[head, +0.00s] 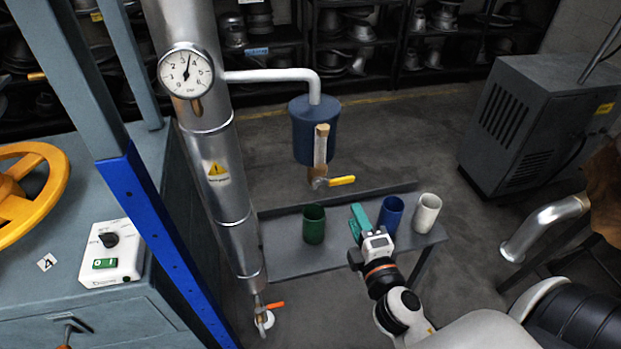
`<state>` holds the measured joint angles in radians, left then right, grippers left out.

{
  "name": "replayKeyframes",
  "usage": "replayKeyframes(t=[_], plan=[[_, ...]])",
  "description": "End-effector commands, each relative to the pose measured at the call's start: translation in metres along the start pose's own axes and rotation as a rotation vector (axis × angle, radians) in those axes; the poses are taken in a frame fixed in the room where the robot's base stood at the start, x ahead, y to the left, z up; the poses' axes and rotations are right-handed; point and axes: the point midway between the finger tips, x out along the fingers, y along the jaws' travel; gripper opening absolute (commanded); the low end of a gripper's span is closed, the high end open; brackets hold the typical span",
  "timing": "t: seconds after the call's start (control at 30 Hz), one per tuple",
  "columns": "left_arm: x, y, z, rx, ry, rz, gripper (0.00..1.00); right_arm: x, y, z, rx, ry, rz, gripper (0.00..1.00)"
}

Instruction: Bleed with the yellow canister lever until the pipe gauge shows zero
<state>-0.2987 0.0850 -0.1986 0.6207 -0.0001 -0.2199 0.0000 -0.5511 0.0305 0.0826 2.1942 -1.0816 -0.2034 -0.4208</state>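The pipe gauge (186,73) is a round white dial on the silver pipe; its needle points almost straight up, near the 3, clearly off zero. A dark blue canister (304,125) hangs from a white tube on the pipe. Below it, the yellow canister lever (342,181) lies about level and points right from a brass valve. My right gripper (357,218), with green fingers, is below and a little right of the lever, apart from it, over the shelf with the cups. I cannot tell how far its fingers are apart. My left gripper is not in view.
A grey shelf (283,262) holds a green cup (314,225), a blue cup (391,213) and a white cup (427,213). An orange lever (275,305) sits at the pipe's foot. A blue press post (165,245) and yellow handwheel (30,190) are left.

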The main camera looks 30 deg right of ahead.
Motion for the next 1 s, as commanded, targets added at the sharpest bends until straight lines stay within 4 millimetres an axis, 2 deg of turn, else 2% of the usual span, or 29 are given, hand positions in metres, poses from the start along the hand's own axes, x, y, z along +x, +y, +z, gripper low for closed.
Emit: replayKeyframes(t=[0.17, 0.5, 0.63, 0.8, 1.0], plan=[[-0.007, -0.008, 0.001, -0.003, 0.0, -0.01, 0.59, 0.015, -0.007, 0.0, -0.01, 0.0, -0.012, 0.38], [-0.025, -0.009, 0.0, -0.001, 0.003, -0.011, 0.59, 0.082, -0.008, -0.001, -0.007, 0.001, -0.011, 0.38], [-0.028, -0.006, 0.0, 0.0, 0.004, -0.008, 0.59, 0.102, -0.007, -0.001, -0.007, 0.002, -0.01, 0.38], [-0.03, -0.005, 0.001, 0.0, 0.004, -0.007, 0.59, 0.116, -0.006, -0.001, -0.006, 0.001, -0.008, 0.38], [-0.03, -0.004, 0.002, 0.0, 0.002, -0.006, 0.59, 0.12, -0.005, -0.001, -0.005, 0.001, -0.009, 0.38]])
